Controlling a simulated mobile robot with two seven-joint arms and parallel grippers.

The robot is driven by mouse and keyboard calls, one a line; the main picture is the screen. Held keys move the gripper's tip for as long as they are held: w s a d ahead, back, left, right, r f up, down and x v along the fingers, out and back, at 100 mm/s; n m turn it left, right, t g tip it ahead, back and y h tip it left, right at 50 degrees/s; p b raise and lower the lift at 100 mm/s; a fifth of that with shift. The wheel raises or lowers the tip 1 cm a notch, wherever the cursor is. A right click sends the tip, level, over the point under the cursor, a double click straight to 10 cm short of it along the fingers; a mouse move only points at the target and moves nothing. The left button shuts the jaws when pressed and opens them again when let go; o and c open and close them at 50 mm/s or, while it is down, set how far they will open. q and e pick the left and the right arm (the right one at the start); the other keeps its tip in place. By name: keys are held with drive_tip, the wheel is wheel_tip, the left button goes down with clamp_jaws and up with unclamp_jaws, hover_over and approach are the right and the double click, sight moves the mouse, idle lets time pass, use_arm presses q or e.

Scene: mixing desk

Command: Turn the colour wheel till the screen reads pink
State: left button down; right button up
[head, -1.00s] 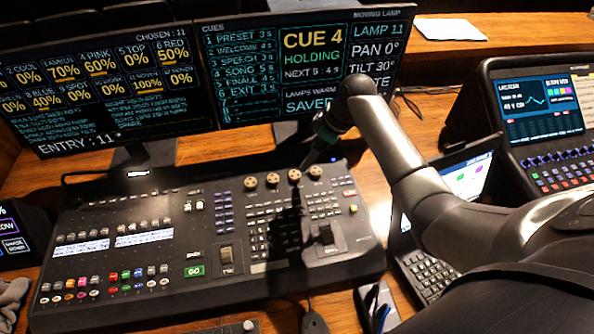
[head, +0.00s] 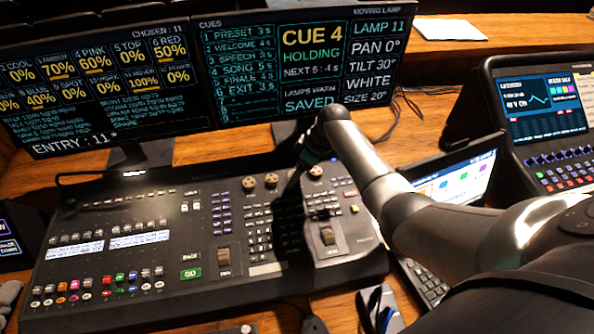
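The lighting desk (head: 150,205) lies across the middle of the head view. A row of small tan wheels stands along its upper right part; I see the first (head: 249,184), the second (head: 271,180) and the rightmost (head: 316,171). My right gripper (head: 291,192) points down over this row, between the second and rightmost wheels. It is dark against the desk, and its fingers cannot be told apart. Whatever wheel is under it is hidden. The right screen (head: 320,65) reads lamp 11, pan 0°, tilt 30°, white, size 20°. My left gripper is out of view.
The left screen (head: 90,85) stands behind the desk. A laptop (head: 455,185) and a second console (head: 540,115) stand to the right, near my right arm. Paper (head: 450,29) lies at the back. Wood is bare around (head: 230,146) the screen stands.

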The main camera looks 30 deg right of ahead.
clamp_jaws()
idle(0.4)
drive_tip(key=n+b, duration=0.1)
drive_tip(key=n+g+y+b, duration=0.1)
drive_tip(key=n+b, duration=0.1)
drive_tip(key=shift+w+d+f+n, duration=0.1)
drive_tip(key=shift+w+f+n, duration=0.05)
drive_tip(key=shift+n, duration=0.15)
drive_tip(key=shift+n+g+b, duration=0.5)
drive_tip(key=shift+n+b, duration=0.45)
drive_tip(key=shift+n, duration=0.15)
unclamp_jaws()
